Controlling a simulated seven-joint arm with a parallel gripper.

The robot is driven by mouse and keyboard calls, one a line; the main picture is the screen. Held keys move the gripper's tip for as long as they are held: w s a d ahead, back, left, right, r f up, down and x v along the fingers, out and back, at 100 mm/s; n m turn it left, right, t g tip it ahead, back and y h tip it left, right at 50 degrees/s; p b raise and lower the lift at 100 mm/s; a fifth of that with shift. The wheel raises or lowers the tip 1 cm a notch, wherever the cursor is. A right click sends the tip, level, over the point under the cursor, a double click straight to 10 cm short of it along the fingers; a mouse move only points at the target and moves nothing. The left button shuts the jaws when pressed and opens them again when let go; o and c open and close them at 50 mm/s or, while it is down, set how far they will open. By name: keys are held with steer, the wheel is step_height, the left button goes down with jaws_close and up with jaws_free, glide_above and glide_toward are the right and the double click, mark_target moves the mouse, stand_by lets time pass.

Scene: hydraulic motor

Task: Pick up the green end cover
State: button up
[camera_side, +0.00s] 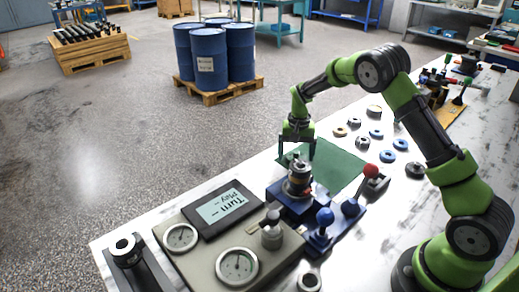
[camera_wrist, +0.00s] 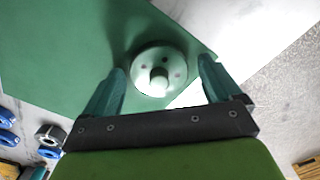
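The green end cover (camera_wrist: 145,82) is a pale green round disc with a raised centre boss and several small dark holes. It lies on the green mat (camera_wrist: 55,45), near the mat's edge, in the wrist view. My gripper (camera_wrist: 162,64) is open, with one finger on each side of the cover and visible gaps between. In the side view my gripper (camera_side: 298,150) points down over the far left part of the mat (camera_side: 345,166). I cannot make out the cover clearly there.
A blue fixture holding a metal part (camera_side: 298,182) stands just in front of the mat, with blue-knobbed (camera_side: 325,217) and red-knobbed (camera_side: 371,171) levers. A control panel with gauges (camera_side: 237,266) is at front left. Several blue rings (camera_side: 400,144) and metal parts lie right of the mat.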

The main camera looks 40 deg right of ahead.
mark_target(296, 152)
steer(key=c, duration=1.2)
steer(key=shift+o, duration=0.2)
steer(key=shift+r, duration=0.15)
step_height(296, 152, up, 10)
steer(key=shift+f, duration=0.1)
steer(key=shift+r, duration=0.8)
steer(key=shift+a, duration=0.1)
